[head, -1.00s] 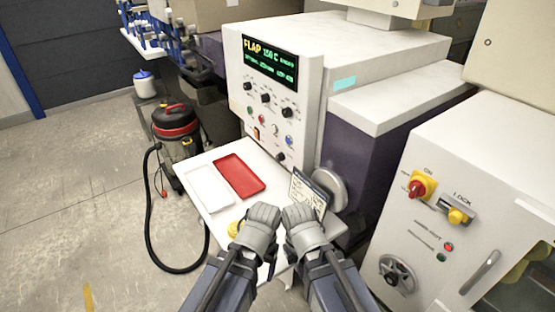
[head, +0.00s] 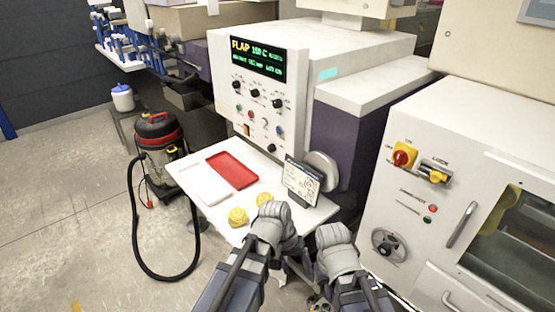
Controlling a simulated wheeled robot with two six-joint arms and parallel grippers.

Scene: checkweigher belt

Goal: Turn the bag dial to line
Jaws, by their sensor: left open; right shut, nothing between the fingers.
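The machine's white control panel (head: 250,125) stands beyond the white shelf. Its display (head: 257,60) reads FLAP and about 150 C, with smaller text too blurred to read. Black dials sit below it: a left dial (head: 236,84), a middle dial (head: 255,92), a right dial (head: 276,102) and a lower dial (head: 270,147). Their labels are too small to tell which is the bag dial. My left gripper (head: 272,212) is over the shelf's front edge, open, well short of the panel. My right gripper (head: 333,235) is lower right, shut and empty.
The shelf (head: 205,212) holds a white tray (head: 204,184), a red tray (head: 232,170), two yellow lumps (head: 238,216) and an upright printed card (head: 301,181). A cabinet (head: 400,215) with switches and a handwheel stands right. A vacuum cleaner (head: 158,145) stands left.

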